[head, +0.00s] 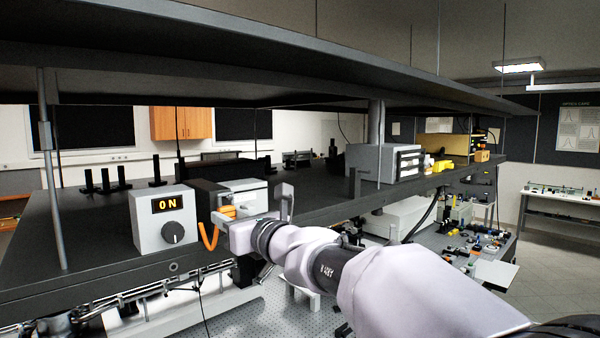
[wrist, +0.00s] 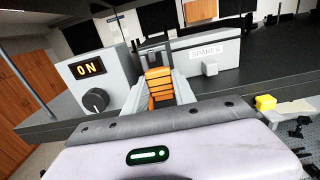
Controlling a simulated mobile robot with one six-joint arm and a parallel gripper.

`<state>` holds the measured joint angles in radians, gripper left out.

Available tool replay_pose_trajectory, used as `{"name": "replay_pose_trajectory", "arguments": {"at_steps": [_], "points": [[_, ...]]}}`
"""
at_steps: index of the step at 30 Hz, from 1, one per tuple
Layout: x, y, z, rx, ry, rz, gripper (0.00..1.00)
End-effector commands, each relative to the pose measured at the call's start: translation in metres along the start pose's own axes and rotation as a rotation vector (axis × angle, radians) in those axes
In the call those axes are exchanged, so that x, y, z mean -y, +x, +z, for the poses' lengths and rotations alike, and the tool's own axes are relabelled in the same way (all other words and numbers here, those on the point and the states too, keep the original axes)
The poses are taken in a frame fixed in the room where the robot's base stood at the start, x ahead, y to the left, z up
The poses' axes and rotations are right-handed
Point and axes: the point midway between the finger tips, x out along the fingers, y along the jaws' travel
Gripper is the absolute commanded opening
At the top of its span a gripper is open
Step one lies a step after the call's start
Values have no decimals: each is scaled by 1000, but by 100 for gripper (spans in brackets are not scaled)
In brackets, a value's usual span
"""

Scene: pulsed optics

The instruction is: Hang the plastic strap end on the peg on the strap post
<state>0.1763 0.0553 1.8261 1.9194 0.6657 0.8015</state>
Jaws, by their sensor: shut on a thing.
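My gripper (head: 226,214) is at the shelf's front edge, between the ON box and the SPARES box. In the wrist view its jaws (wrist: 158,92) are shut on the orange plastic strap end (wrist: 159,84). In the head view, an orange strap length (head: 208,238) hangs in a loop below the jaws. A dark grey upright (wrist: 154,52) stands just beyond the strap end and may be the strap post. Its peg cannot be made out. I cannot tell whether the strap touches the upright.
The grey box with a lit ON display and knob (head: 164,221) stands close to the left. The light SPARES box (wrist: 205,55) stands to the right. An upper shelf (head: 300,45) hangs overhead. A grey support pole (head: 376,135) rises farther right.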

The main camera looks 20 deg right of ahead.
Motion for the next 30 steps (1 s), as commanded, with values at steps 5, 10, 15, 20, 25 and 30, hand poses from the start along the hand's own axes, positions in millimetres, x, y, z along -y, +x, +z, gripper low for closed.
{"name": "replay_pose_trajectory", "arguments": {"at_steps": [5,10,15,20,25,30], "points": [[0,0,7,0,-1,0,0],[0,0,13,0,0,0,0],[0,0,12,0,0,0,0],[1,-9,12,1,0,-1,0],[0,-26,12,1,-1,-1,0],[0,-43,12,1,0,-2,0]]}}
